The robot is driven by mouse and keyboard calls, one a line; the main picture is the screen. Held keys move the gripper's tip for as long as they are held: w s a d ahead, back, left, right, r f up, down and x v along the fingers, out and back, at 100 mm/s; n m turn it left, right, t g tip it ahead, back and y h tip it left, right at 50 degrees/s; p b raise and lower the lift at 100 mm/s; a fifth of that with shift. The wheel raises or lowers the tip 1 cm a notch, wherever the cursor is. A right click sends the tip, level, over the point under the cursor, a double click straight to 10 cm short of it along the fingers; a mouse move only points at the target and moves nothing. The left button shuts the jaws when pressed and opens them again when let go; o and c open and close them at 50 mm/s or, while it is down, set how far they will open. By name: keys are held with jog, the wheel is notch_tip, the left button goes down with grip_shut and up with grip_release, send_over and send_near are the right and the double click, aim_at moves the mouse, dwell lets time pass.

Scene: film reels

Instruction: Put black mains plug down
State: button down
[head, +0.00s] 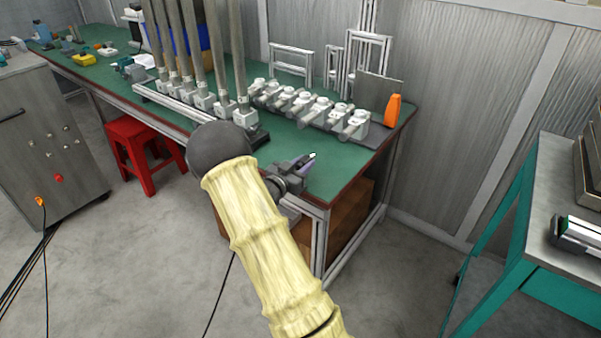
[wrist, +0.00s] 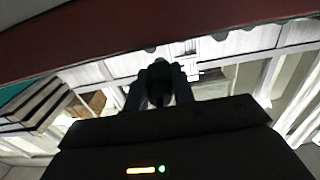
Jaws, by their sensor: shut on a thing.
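My gripper (head: 303,164) is at the front right corner of the green-topped workbench (head: 345,170), close to its edge. In the wrist view my gripper (wrist: 159,88) shows as two dark fingers shut on a dark rounded thing, which I take to be the black mains plug (wrist: 159,72). The plug is in shadow there, and its pins cannot be made out. In the head view the plug cannot be told apart from the dark gripper. I cannot tell whether the plug touches the bench top.
A row of grey metal fittings (head: 310,105) and an orange bottle (head: 392,109) stand behind my gripper. Upright grey posts (head: 204,50) stand to its left. A thin black cable (head: 221,290) hangs toward the floor. A red stool (head: 143,150) stands left; a teal-framed table (head: 555,165) stands right.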

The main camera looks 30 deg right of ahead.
jog(key=shift+s, duration=0.1)
jog(key=shift+a+f, duration=0.1)
jog(key=shift+a, duration=0.1)
jog(key=f, duration=0.3)
jog(key=shift+a+f+b, duration=0.1)
jog(key=shift+a+b, duration=0.1)
jog(key=shift+b, duration=0.2)
jog(key=shift+d+f, duration=0.1)
jog(key=shift+f, duration=0.05)
jog(key=shift+f, duration=0.15)
jog(key=c, duration=1.2)
grip_release()
jog(key=shift+o, duration=0.2)
